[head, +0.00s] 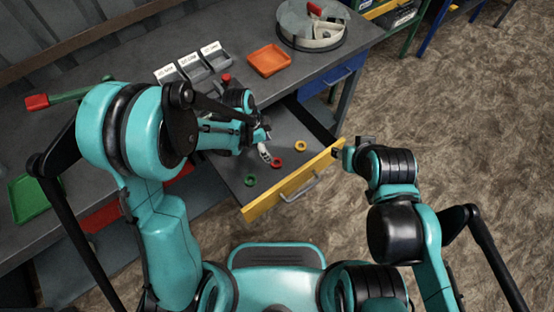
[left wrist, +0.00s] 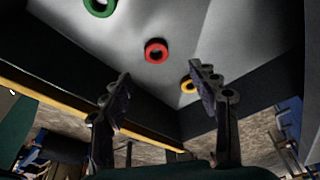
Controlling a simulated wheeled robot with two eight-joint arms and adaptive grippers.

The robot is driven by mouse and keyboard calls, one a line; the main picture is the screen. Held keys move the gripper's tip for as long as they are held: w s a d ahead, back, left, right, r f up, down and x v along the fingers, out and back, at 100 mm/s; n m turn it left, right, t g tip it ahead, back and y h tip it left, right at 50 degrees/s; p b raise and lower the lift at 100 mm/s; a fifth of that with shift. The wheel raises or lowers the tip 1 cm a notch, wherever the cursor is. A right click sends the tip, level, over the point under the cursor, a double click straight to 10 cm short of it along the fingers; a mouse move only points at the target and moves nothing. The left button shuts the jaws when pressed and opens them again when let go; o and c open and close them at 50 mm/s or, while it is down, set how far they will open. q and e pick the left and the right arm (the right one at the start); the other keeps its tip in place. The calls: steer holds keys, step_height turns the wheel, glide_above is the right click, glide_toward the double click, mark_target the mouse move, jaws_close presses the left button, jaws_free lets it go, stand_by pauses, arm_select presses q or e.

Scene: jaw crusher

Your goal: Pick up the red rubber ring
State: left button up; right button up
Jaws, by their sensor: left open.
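The red rubber ring (head: 273,164) lies on the floor of an open drawer (head: 228,172) with a yellow front. It also shows in the left wrist view (left wrist: 149,46), above and between the fingertips in the picture. My left gripper (head: 266,150) is over the drawer, just beside the red ring. In its wrist view the fingers (left wrist: 164,80) are apart with nothing between them, and the ring is not touched. My right gripper (head: 350,150) is outside the drawer, near the right end of its front; its jaw state is unclear.
A yellow ring (head: 300,151) and a green ring (head: 250,185) lie in the same drawer, either side of the red one. The drawer's yellow front (head: 262,205) has a handle. An orange tray (head: 268,61), grey bins (head: 191,66) and a round divided tray (head: 311,42) stand on the bench.

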mark_target(276, 162)
arm_select(q)
steer(key=shift+m, duration=0.5)
steer(key=x, duration=0.2)
steer(key=b+x, duration=0.1)
steer(key=x, duration=0.1)
steer(key=shift+s+d+f, duration=0.15)
steer(key=shift+s+f, duration=0.05)
steer(key=shift+f, duration=0.15)
steer(key=b+x, duration=0.3)
steer(key=x, duration=0.2)
steer(key=shift+s, duration=0.1)
steer(key=shift+r, duration=0.1)
steer(key=c, duration=1.1)
